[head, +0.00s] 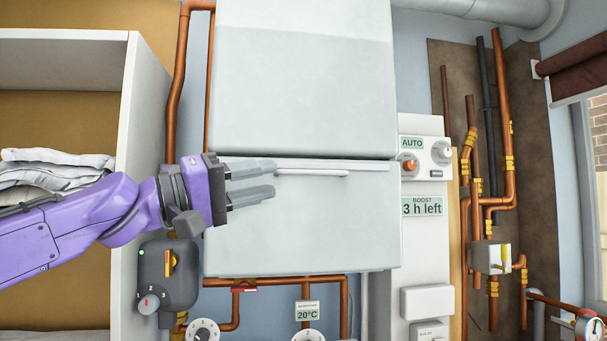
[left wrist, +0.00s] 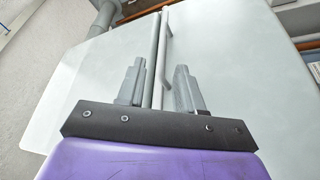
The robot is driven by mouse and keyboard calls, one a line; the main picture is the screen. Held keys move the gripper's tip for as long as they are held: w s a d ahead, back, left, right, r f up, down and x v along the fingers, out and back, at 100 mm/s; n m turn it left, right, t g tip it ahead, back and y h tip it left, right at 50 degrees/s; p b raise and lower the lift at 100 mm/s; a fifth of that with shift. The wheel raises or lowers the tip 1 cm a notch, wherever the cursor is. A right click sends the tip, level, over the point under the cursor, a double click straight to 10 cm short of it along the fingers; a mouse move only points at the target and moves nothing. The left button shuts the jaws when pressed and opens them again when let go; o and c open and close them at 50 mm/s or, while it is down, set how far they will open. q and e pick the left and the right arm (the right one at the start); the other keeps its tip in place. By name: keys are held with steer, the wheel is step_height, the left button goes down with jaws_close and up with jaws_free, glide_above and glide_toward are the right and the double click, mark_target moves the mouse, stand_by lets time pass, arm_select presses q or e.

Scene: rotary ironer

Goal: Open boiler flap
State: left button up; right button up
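The boiler is a pale grey-white box in the head view. Its lower front panel, the flap (head: 310,225), appears closed, with a narrow seam under the upper casing (head: 310,80). A thin horizontal handle bar (head: 312,173) runs near the flap's top edge; it also shows in the left wrist view (left wrist: 162,60). My left gripper (head: 272,178) is open at the left end of the handle, fingers pointing right. In the left wrist view its fingers (left wrist: 160,80) stand on either side of the bar, with gaps visible. Whether either finger touches the flap is unclear. My right gripper is not in view.
A white shelf unit (head: 144,130) with folded cloths stands left. A grey switch box (head: 168,275) is below my left wrist. A control panel (head: 425,170) with knobs is right of the boiler, and copper pipes (head: 505,110) stand farther right. Gauges and pipes sit below the flap.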

mark_target(307, 173)
arm_select(q)
steer(key=p+x, duration=0.1)
steer(key=x, duration=0.3)
steer(key=p+x, duration=0.2)
steer(key=x, duration=0.1)
steer(key=shift+w+d, duration=0.15)
steer(key=shift+w, duration=0.3)
steer(key=shift+w+d, duration=0.2)
steer(key=shift+d, duration=0.05)
steer(key=shift+s+d+r, duration=0.1)
steer(key=shift+s+d, duration=0.15)
steer(key=shift+s, duration=0.2)
steer(key=c, duration=0.4)
steer(key=shift+w+a, duration=0.1)
steer(key=shift+a, duration=0.05)
jaws_close()
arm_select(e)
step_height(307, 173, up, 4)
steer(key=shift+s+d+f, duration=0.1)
